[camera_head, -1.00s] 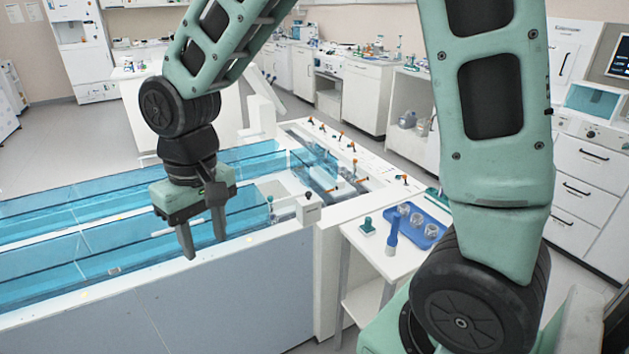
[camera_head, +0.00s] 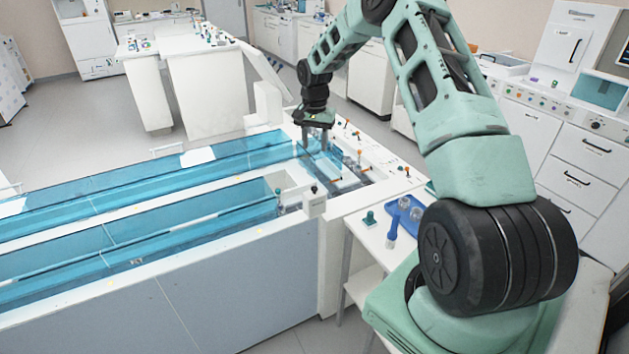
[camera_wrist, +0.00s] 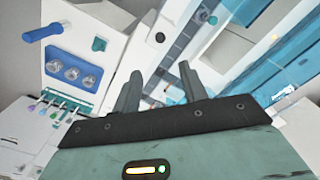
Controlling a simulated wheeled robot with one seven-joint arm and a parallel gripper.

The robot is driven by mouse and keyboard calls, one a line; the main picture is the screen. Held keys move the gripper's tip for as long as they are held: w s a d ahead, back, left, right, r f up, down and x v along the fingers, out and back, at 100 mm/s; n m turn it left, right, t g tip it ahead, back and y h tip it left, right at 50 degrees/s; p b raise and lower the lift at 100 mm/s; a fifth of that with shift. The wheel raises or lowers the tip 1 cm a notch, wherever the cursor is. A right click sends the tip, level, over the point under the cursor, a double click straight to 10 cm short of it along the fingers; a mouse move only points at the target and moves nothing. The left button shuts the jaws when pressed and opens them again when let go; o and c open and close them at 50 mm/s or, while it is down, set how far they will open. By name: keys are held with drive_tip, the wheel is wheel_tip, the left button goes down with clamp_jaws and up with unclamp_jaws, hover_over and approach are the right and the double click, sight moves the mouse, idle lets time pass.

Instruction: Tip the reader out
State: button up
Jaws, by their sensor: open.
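My gripper (camera_head: 315,146) is open, with its fingers pointing down over the far end section of the blue water tank (camera_head: 200,282). In the wrist view its two dark fingers (camera_wrist: 160,92) are spread apart with nothing between them. I cannot tell for sure which thing is the reader. A small white box with a dark knob (camera_head: 314,204) stands at the tank's near corner, apart from the gripper. The floor of the end section is partly hidden by glare and clear blue walls.
A white side table holds a blue tray (camera_wrist: 52,72) with clear cups, a blue cylinder (camera_head: 392,230) and a green-based piece (camera_head: 370,217). Several orange-topped valves (camera_head: 359,153) line the tank's right rim. A white bench (camera_head: 205,90) stands behind, with open floor between.

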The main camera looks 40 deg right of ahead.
sight(314, 187)
wheel_tip(314, 187, down, 16)
drive_tip(key=p, duration=0.5)
drive_tip(key=shift+r, duration=0.15)
drive_tip(key=shift+c, duration=0.3)
clamp_jaws()
